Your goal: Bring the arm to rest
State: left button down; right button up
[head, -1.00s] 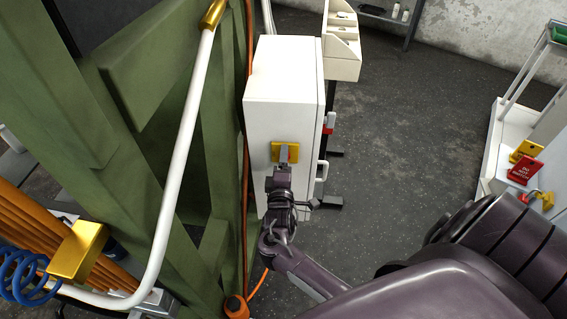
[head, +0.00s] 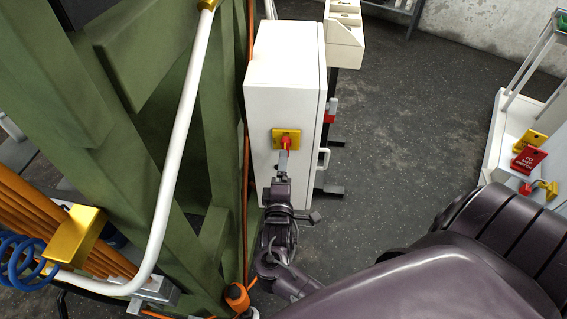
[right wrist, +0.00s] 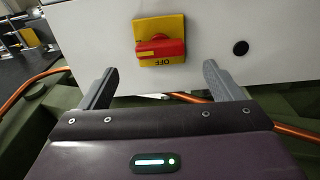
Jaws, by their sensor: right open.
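My right gripper (head: 281,165) is in front of the white cabinet (head: 284,70) in the head view. In the right wrist view its two fingers (right wrist: 158,86) are spread apart with nothing between them. A red rotary switch (right wrist: 160,46) on a yellow plate (right wrist: 146,26) lies just beyond the fingertips, and the word OFF shows on the plate. The red handle lies roughly level in that view. The fingers appear clear of the switch. My left gripper is not in view.
A green frame (head: 130,70) with a white bent tube (head: 181,140) stands close on the left. An orange cable (head: 246,190) runs beside the cabinet. Red and yellow lockout tags (head: 528,158) sit on a white stand at the right. The dark floor (head: 400,120) between is open.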

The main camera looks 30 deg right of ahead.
dwell(0.5)
jog(key=s+a+f+g+y, duration=0.1)
jog(key=s+f+y, duration=0.15)
jog(key=f, duration=0.65)
jog(key=s+a+f+m+g+y, duration=0.1)
jog(key=s+a+f+g+y, duration=0.15)
jog(key=f, duration=0.55)
jog(key=s+a+f+g+y, duration=0.1)
jog(key=s+f+y, duration=0.15)
jog(key=f, duration=0.65)
jog(key=s+f+m+g+y, duration=0.1)
jog(key=s+f+m+g, duration=0.1)
jog(key=s+f, duration=0.4)
jog(key=s+f+m+g+y, duration=0.1)
jog(key=s+f, duration=0.5)
jog(key=s, duration=0.7)
jog(key=s+f+m+g+y, duration=0.1)
jog(key=s+f+m+g, duration=0.2)
jog(key=s, duration=0.7)
notch_tip(320, 180, down, 3)
jog(key=a+g, duration=0.1)
jog(key=g, duration=0.1)
jog(key=shift+s+m+g, duration=0.35)
jog(key=shift+m, duration=0.05)
jog(key=shift+y, duration=0.25)
